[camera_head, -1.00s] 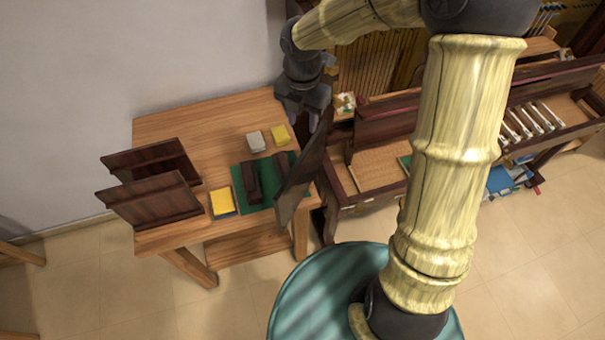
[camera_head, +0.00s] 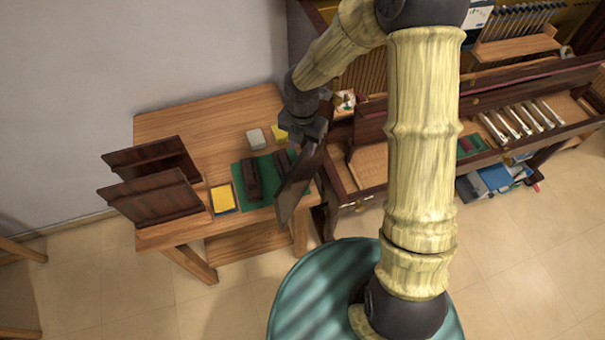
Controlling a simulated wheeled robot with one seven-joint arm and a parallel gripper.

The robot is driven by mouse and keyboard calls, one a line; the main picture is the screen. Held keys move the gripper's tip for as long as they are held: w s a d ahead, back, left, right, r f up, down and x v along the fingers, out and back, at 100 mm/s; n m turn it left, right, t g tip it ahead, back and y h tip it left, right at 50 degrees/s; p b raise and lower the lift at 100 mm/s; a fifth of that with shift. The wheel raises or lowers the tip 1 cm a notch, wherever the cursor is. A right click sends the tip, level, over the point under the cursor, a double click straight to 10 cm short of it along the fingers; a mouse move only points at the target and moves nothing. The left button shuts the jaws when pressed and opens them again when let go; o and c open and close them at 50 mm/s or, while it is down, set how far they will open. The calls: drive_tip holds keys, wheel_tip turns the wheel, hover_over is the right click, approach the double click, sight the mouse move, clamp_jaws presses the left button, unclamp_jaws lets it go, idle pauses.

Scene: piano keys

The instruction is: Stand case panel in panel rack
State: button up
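A dark brown case panel (camera_head: 297,187) stands steeply tilted at the right end of the wooden table, over the right part of a green mat. My gripper (camera_head: 308,143) is at the panel's upper end and appears shut on it; the fingertips are mostly hidden. Two dark bars, the left one (camera_head: 251,178) and the right one (camera_head: 281,163), lie on the green mat (camera_head: 239,197) and look like the panel rack. The panel partly covers the right bar. I cannot tell whether the panel's lower edge touches anything.
Two dark slanted boards (camera_head: 152,200) stand at the table's left. A yellow-topped block (camera_head: 222,198), a grey block (camera_head: 256,139) and a yellow block (camera_head: 279,133) lie around the mat. The opened piano (camera_head: 370,170) stands close on the right. The table's back left (camera_head: 170,120) is clear.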

sight(302, 154)
drive_tip(key=shift+f, duration=0.95)
drive_tip(key=shift+w+f+p, duration=0.1)
drive_tip(key=shift+f+p, duration=0.55)
drive_tip(key=shift+f, duration=2)
clamp_jaws()
drive_tip(key=shift+r, duration=0.1)
